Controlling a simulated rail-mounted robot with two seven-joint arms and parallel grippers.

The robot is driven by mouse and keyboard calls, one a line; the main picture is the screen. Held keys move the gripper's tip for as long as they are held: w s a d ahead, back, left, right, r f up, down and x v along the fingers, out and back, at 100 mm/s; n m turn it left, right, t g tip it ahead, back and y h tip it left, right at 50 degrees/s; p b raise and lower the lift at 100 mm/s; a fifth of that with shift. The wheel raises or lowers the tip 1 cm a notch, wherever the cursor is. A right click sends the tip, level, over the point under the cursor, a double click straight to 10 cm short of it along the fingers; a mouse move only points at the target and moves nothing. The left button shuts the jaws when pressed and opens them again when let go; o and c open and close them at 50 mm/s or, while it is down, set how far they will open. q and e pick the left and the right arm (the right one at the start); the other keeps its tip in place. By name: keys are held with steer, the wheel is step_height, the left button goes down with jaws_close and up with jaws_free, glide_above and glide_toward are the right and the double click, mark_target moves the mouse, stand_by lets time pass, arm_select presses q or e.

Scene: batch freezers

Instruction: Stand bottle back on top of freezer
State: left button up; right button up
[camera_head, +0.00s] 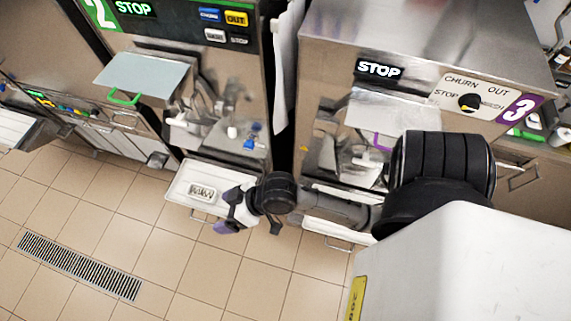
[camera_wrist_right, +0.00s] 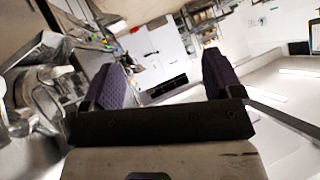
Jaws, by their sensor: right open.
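No bottle can be made out for certain in either view. Freezer 3 (camera_head: 345,45) is a steel machine with a STOP panel and a purple number 3; its bare steel top surface (camera_head: 420,18) shows at the upper right. Freezer 2 (camera_head: 255,75) stands to its left, with its top cut off by the picture edge. My right gripper (camera_head: 229,209) is low in front of the freezers, beside the white tray under freezer 2. In the right wrist view its two purple-padded fingers (camera_wrist_right: 165,82) are wide apart with nothing between them. My left gripper is not in view.
A white tray (camera_head: 180,190) with a small metal grate juts out under freezer 2. Another tray (camera_head: 335,236) is under freezer 3, partly behind my right arm. A side counter (camera_head: 525,148) with small items is at the right. The tiled floor (camera_head: 120,215) with a drain is clear.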

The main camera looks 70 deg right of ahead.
steer(key=s+d+f+g+h, duration=0.1)
steer(key=s+f+g+h, duration=0.1)
steer(key=s, duration=0.5)
steer(key=s+d+f+n+g+h, duration=0.1)
steer(key=s+d+f+g+h, duration=0.1)
steer(key=s+f+g, duration=0.2)
steer(key=s+f, duration=0.1)
steer(key=s, duration=0.2)
steer(key=shift+s+d+g, duration=0.2)
steer(key=shift+s+g, duration=0.1)
step_height(320, 180, up, 7)
steer(key=p, duration=0.7)
